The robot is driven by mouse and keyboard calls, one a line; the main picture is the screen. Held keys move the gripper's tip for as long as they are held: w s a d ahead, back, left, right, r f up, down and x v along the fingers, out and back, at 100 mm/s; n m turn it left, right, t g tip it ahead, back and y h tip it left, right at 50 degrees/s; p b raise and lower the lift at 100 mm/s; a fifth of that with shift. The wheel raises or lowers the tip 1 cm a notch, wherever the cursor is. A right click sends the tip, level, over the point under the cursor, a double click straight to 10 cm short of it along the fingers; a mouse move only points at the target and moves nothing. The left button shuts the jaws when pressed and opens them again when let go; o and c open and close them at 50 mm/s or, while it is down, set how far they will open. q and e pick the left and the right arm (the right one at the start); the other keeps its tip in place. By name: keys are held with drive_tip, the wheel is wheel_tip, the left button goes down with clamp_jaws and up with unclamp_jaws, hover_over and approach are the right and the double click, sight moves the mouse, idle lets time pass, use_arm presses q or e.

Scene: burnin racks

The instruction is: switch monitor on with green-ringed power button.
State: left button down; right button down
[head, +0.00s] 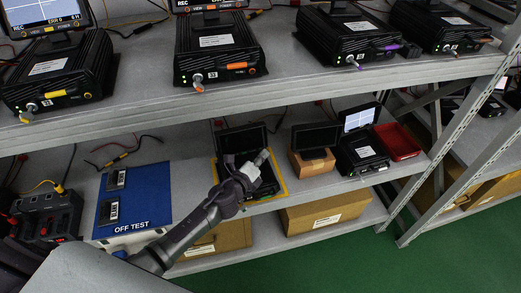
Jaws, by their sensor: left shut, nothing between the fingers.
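My left gripper (262,157) is shut and empty. It reaches in from the lower left, in front of a dark monitor (240,137) on the lower shelf. Below that screen is a black unit (268,181) inside a yellow outline, partly hidden by my gripper and wrist. I cannot tell whether the fingertips touch anything. A second dark monitor (316,136) stands to the right on a small cardboard box (311,163). A monitor with a lit screen (359,118) stands further right on another black unit (360,155). A green-ringed power button cannot be made out. My right gripper is not in view.
A blue OFF TEST mat (135,200) lies left of my arm. A red tray (397,142) sits at the right.

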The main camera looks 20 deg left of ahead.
sight(268, 180)
use_arm(q)
drive_tip(key=shift+w+a, duration=0.1)
idle(0.3)
drive_tip(key=shift+w+a+f, duration=0.15)
drive_tip(key=shift+w, duration=0.1)
drive_tip(key=shift+w+a+b, duration=0.15)
drive_tip(key=shift+w+b, duration=0.05)
drive_tip(key=shift+b, duration=0.1)
idle(0.4)
drive_tip(key=shift+s, duration=0.15)
drive_tip(key=shift+s+d+r+p, duration=0.2)
drive_tip(key=shift+s+d+p, duration=0.1)
drive_tip(key=shift+s+d, duration=0.1)
drive_tip(key=shift+s+d+r+p, duration=0.35)
drive_tip(key=shift+s+d, duration=0.2)
drive_tip(key=shift+s, duration=0.2)
drive_tip(key=shift+s+d+r+p, duration=0.25)
drive_tip(key=shift+s+d+p, duration=0.15)
drive_tip(key=shift+s+d, duration=0.25)
drive_tip(key=shift+s+d+r+p, duration=0.15)
drive_tip(key=shift+s+d+r, duration=0.1)
drive_tip(key=shift+s, duration=0.2)
drive_tip(key=shift+s+d+r+p, duration=0.15)
drive_tip(key=shift+s+d, duration=0.1)
drive_tip(key=shift+s, duration=0.2)
drive_tip(key=shift+f, duration=0.1)
